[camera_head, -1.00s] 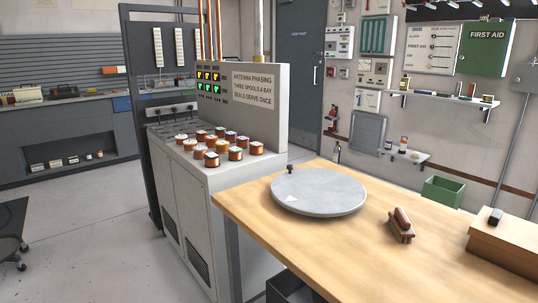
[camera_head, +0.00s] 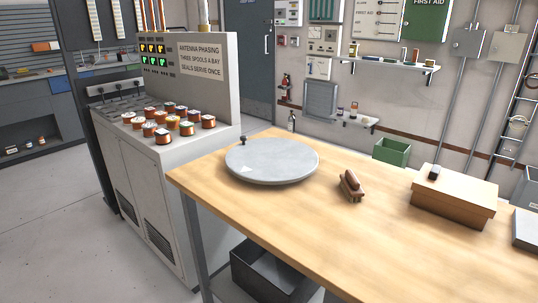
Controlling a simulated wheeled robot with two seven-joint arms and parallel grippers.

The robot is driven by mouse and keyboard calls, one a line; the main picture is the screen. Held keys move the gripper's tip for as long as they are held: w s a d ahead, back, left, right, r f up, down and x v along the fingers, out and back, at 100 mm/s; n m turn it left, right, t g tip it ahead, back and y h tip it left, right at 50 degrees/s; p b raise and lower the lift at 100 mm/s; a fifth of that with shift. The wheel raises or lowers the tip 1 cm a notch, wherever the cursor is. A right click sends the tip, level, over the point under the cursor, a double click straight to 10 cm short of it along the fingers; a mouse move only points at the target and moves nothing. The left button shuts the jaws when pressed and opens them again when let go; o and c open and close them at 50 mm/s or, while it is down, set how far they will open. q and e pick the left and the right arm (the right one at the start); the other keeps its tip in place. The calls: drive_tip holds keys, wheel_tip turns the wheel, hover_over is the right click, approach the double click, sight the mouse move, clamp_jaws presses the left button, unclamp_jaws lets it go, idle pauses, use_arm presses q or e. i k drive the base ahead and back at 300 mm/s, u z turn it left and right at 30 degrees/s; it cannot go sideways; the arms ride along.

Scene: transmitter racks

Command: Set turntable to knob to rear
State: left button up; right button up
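The turntable (camera_head: 272,161) is a round grey disc lying flat on the left part of the wooden table. Its small dark knob (camera_head: 243,140) stands at the disc's far left edge. Neither of my grippers shows in the head view.
A grey cabinet (camera_head: 160,180) with several spools adjoins on the left. A dark bin (camera_head: 268,272) is under the table.

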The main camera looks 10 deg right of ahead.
sight(262, 160)
drive_tip(key=k, duration=0.1)
drive_tip(key=u, duration=2.2)
drive_tip(key=i, duration=0.15)
drive_tip(key=z, duration=1.5)
drive_tip(key=i, duration=1)
drive_tip(key=z, duration=0.35)
